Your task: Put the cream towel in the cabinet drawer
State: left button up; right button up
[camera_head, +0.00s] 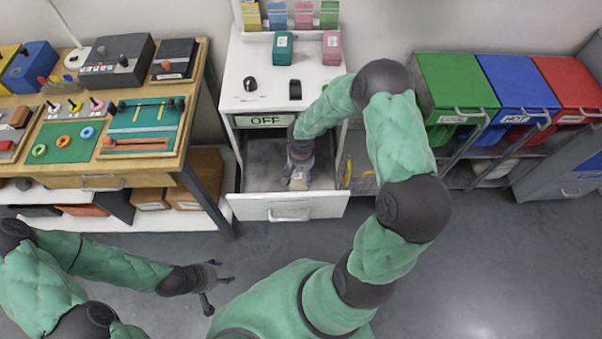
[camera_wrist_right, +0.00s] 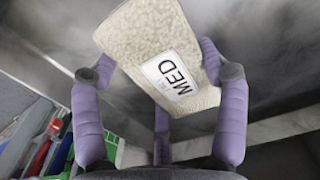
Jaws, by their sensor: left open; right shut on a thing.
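The cabinet drawer (camera_head: 245,207) is pulled open below a white cabinet with an "OFF" sign. My right gripper (camera_head: 299,182) reaches down into the open drawer. In the right wrist view its purple fingers (camera_wrist_right: 160,85) are shut on the cream towel (camera_wrist_right: 140,35), a folded, fuzzy block with a white "MED" label. The grey drawer interior lies around it. In the head view the towel is mostly hidden by the gripper, and I cannot tell whether it touches the drawer floor. My left gripper (camera_head: 217,288) is open and empty over the floor, left of and in front of the drawer.
A wooden workbench (camera_head: 192,110) with tool boards stands left of the cabinet. Green (camera_head: 455,85), blue (camera_head: 515,82) and red (camera_head: 568,82) bins stand to the right. Small boxes and dark objects sit on the cabinet top (camera_head: 265,75). The floor in front is clear.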

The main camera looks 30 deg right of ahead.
jog(key=shift+f, duration=0.15)
jog(key=o, duration=1.2)
jog(key=shift+r, duration=0.25)
notch_tip(320, 180, up, 12)
jog(key=p, duration=0.4)
